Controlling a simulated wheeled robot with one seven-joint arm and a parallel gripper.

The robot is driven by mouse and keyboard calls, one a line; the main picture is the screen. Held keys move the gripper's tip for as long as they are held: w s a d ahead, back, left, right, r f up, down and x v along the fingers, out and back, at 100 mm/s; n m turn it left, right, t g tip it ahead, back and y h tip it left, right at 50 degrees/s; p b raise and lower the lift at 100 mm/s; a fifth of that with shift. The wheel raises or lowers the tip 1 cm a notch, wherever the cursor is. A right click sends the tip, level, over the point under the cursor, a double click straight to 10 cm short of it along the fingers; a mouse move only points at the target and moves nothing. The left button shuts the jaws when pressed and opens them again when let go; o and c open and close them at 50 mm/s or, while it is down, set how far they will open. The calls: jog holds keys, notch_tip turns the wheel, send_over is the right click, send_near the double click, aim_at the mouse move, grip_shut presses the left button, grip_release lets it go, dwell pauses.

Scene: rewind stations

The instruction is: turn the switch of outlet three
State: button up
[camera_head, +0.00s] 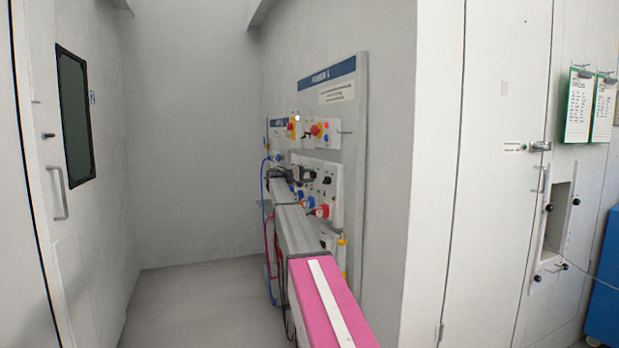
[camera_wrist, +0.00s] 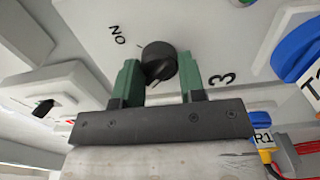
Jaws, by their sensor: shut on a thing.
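The switch of outlet three is a round black knob (camera_wrist: 159,62) on a white panel, in the wrist view. The mark "3" is printed to its right and "NO", seen turned over, to its left. My gripper (camera_wrist: 160,80) has its two green fingers on either side of the knob and is shut on it. In the head view my arm reaches to the panel board (camera_head: 345,130) on the right wall. There my gripper (camera_head: 303,176) is at the outlet panel (camera_head: 333,193), small and partly hidden, so the knob cannot be made out.
Another black knob (camera_wrist: 44,108) is on the left. The floor (camera_head: 190,305) left of my arm is clear.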

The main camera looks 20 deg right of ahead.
dwell(0.5)
jog(key=o, duration=0.9)
jog(key=a, duration=1.1)
jog(key=shift+s, duration=0.2)
jog(key=shift+f, duration=0.1)
